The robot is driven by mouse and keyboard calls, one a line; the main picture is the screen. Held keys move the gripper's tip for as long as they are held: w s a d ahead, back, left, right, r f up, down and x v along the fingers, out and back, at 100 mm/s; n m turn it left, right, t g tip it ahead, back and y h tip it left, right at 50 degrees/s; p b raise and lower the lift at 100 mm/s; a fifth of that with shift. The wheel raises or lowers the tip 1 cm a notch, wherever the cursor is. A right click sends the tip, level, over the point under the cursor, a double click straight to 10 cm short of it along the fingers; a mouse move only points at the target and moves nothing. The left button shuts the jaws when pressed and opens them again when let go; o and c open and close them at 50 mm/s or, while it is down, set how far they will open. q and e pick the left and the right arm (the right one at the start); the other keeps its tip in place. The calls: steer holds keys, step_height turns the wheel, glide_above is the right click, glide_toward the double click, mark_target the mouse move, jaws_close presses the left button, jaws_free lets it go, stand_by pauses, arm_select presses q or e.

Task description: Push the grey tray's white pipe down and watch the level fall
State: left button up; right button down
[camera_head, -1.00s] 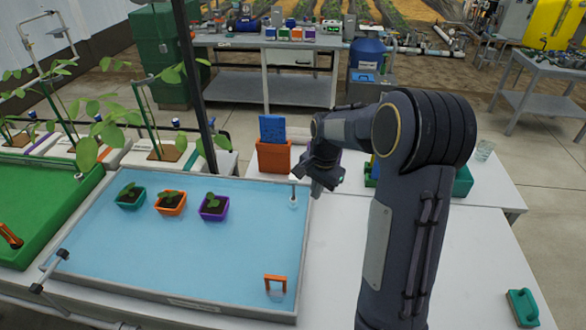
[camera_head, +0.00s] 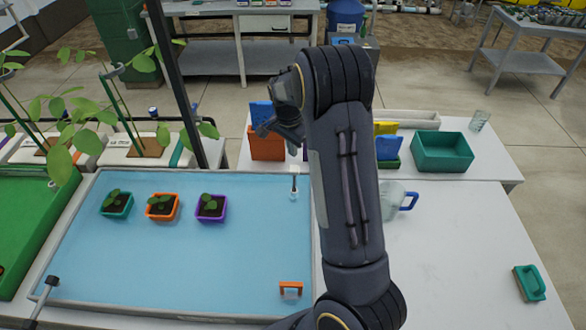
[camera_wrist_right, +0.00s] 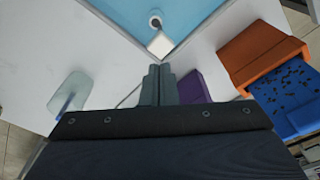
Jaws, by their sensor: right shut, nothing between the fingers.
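The grey tray (camera_head: 316,250) is a wide, shallow basin holding blue water. Its white pipe (camera_head: 294,184) stands upright in the back right corner. In the right wrist view the white pipe (camera_wrist_right: 155,19) shows near the top, beside a white square piece (camera_wrist_right: 160,44) at the tray's corner. My right gripper (camera_head: 272,128) is beyond the tray's back edge in the head view, partly hidden by my arm. In the wrist view my right gripper (camera_wrist_right: 159,72) is shut and empty, its tips apart from the pipe. My left gripper is out of view.
Three seedling pots, teal (camera_head: 116,205), orange (camera_head: 162,207) and purple (camera_head: 211,208), sit in the tray. An orange handle piece (camera_head: 291,288) is at its front right. An orange bin (camera_head: 267,145) stands behind. A clear jug (camera_head: 394,200) and teal box (camera_head: 442,151) are at right.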

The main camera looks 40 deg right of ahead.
mark_target(294, 168)
steer(key=shift+w+f, duration=0.1)
steer(key=shift+f, duration=0.15)
steer(key=shift+d+f+b, duration=0.1)
steer(key=shift+f+b, duration=0.3)
steer(key=shift+f, duration=0.2)
steer(key=shift+d+f+b, duration=0.15)
steer(key=shift+f+b, duration=0.75)
steer(key=shift+f, duration=0.45)
steer(key=shift+d+f+b, duration=0.1)
steer(key=shift+f+b, duration=0.75)
steer(key=shift+f, duration=0.5)
